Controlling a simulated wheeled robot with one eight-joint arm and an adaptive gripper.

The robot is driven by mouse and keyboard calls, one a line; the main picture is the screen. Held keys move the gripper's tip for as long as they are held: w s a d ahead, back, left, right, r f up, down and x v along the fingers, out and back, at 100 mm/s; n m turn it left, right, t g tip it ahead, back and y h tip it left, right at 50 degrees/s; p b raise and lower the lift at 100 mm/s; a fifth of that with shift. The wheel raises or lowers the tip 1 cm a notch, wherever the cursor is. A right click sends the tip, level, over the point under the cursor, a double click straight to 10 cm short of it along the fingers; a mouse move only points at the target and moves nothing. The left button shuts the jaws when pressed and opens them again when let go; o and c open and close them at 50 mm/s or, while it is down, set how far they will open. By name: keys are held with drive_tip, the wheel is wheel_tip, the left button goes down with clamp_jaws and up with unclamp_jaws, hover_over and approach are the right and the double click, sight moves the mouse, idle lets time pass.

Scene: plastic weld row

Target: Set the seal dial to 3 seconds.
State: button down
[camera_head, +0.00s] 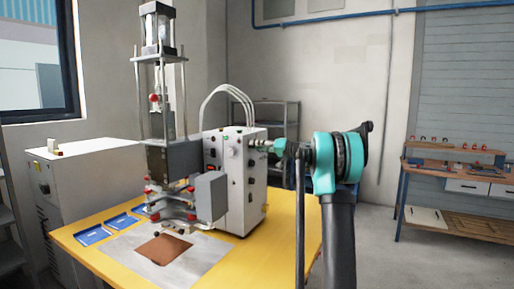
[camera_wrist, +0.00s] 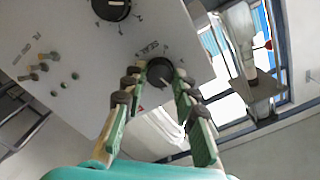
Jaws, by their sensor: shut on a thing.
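The white control box (camera_head: 252,190) stands on the yellow table, with dials and buttons on its faces. The dial's setting cannot be read. A second black dial (camera_wrist: 112,7) sits above it at the picture's top edge, clear of the fingers. In the head view my gripper (camera_head: 262,144) reaches the box's right face; the gripped dial is mostly hidden there.
The welding press (camera_head: 172,160) stands left of the box. A brown sheet (camera_head: 164,248) and blue trays (camera_head: 92,235) lie on the yellow table (camera_head: 290,235). A workbench (camera_head: 455,168) stands at the far right, with open floor before it.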

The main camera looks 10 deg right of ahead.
drive_tip(key=shift+m, duration=3.7)
drive_tip(key=c, duration=1.2)
unclamp_jaws()
drive_tip(key=v, duration=1.2)
